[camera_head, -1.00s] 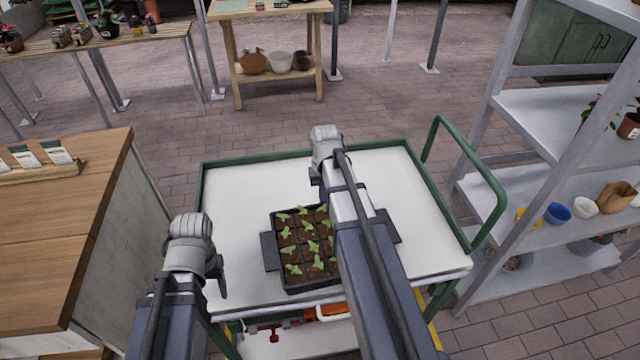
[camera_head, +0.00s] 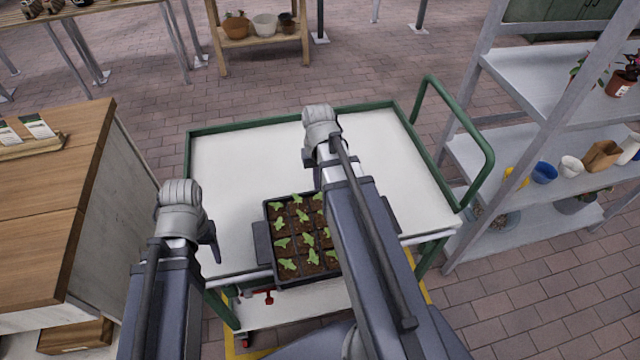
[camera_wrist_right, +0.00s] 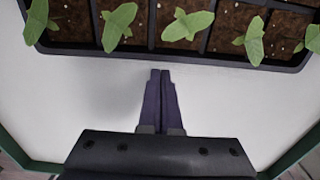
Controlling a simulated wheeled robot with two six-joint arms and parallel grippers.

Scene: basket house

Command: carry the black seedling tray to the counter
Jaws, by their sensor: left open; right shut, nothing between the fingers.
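The black seedling tray (camera_head: 278,280), with soil cells and green seedlings, is on the white cart top (camera_head: 235,170). Its near edge reaches past the cart top's near edge in the head view. My right arm covers its right part. In the right wrist view the tray's rim (camera_wrist_right: 185,58) crosses the top. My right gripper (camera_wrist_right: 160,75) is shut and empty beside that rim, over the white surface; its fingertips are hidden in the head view. My left gripper (camera_head: 214,250) is open and empty, left of the tray, apart from it. The wooden-topped counter (camera_head: 50,200) stands at the left.
The cart has a green rim and a green handle (camera_head: 480,145) at its right. A grey shelf (camera_head: 520,200) with pots stands on the right. Seed packets (camera_head: 35,128) stand on the counter. Wooden tables are at the back, with open brick floor between.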

